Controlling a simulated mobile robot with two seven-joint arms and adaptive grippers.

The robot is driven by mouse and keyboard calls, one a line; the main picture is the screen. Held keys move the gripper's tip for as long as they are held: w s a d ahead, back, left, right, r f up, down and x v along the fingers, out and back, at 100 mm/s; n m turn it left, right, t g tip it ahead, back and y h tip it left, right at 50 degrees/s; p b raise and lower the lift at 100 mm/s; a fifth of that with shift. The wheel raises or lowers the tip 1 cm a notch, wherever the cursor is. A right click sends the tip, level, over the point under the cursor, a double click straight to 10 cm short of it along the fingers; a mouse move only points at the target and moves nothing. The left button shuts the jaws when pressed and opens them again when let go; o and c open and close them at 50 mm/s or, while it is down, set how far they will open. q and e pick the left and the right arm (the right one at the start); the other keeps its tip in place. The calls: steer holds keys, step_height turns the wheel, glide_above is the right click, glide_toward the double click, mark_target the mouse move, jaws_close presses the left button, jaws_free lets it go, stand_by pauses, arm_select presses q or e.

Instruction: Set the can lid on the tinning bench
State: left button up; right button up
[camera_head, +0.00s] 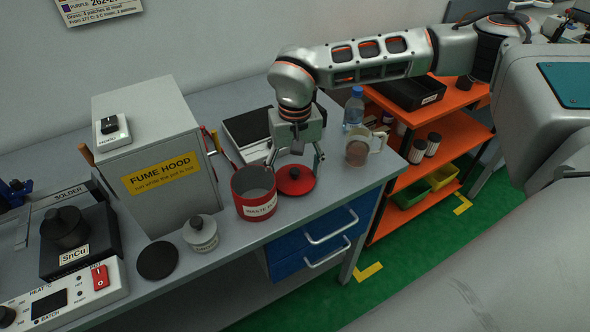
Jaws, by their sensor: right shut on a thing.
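The can lid (296,185) is a red disc with a black knob, just right of the red can (257,206). My right gripper (295,170) comes down from above and is shut on the lid, with a finger at either side of it. The lid looks level and is at or close above the grey bench top (330,181); I cannot tell whether it touches. The red can is open at the top, has a white label and stands on the bench. My left gripper is out of view.
A fume hood box (158,185) stands left of the can. A small lidded pot (201,236) and a black disc (158,260) are in front of it. A glass mug (358,150) and a bottle (353,108) stand right of the lid, near the orange shelves (455,131).

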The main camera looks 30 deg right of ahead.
steer(key=shift+f, duration=0.3)
stand_by(0.8)
steer(key=o, duration=1.6)
steer(key=shift+c, duration=0.2)
steer(key=shift+r+p, duration=2.45)
steer(key=shift+r, duration=0.25)
steer(key=shift+r+p, duration=0.45)
steer(key=shift+r, duration=0.05)
steer(key=shift+r+p, duration=0.35)
steer(key=shift+f, duration=0.1)
